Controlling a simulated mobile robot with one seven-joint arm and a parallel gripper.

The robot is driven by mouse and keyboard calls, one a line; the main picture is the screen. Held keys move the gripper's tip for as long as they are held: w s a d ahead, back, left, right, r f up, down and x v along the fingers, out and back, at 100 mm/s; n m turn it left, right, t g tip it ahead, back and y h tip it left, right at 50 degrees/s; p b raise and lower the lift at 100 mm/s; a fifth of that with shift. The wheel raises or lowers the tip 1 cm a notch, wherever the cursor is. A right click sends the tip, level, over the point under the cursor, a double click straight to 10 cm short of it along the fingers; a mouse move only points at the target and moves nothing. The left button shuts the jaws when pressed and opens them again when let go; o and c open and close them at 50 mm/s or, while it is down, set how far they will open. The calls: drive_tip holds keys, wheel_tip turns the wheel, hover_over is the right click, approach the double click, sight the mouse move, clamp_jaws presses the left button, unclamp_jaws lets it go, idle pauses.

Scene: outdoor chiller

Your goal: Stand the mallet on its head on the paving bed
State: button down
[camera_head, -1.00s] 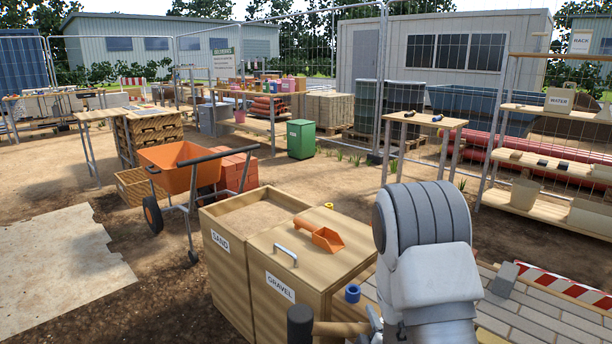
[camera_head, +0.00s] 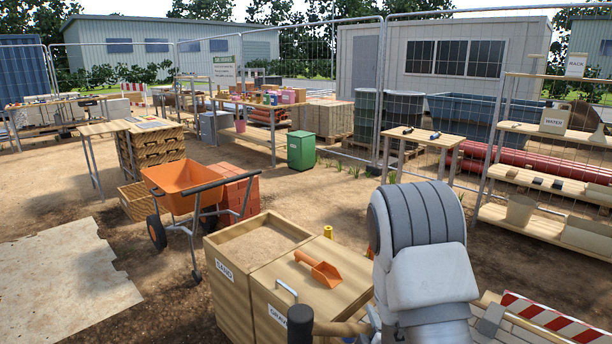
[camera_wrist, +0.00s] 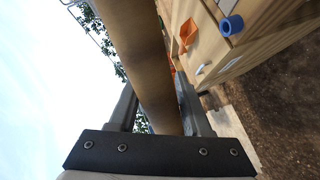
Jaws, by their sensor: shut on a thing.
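The mallet has a black head (camera_head: 300,322) and a wooden handle that lies roughly level at the bottom of the head view. Its head points left, in front of the gravel bin. In the wrist view the pale handle (camera_wrist: 150,65) runs between my gripper's two fingers (camera_wrist: 157,110). My gripper (camera_head: 368,322) is shut on the handle, partly hidden by my wrist in the head view. The paving bed (camera_head: 515,332) shows only in part at the lower right, beyond my arm. The mallet is held apart from it.
The gravel bin (camera_head: 345,292) with an orange scoop (camera_head: 319,268) on its lid, and the sand bin (camera_head: 215,285), stand left of my arm. A red-white barrier board (camera_head: 550,318) borders the paving. A blue ring-shaped item (camera_wrist: 231,25) shows in the wrist view. An orange wheelbarrow (camera_head: 180,182) stands further left.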

wheel_tip(320, 180, up, 6)
drive_tip(key=p, duration=0.4)
drive_tip(key=shift+f, duration=0.25)
idle(0.3)
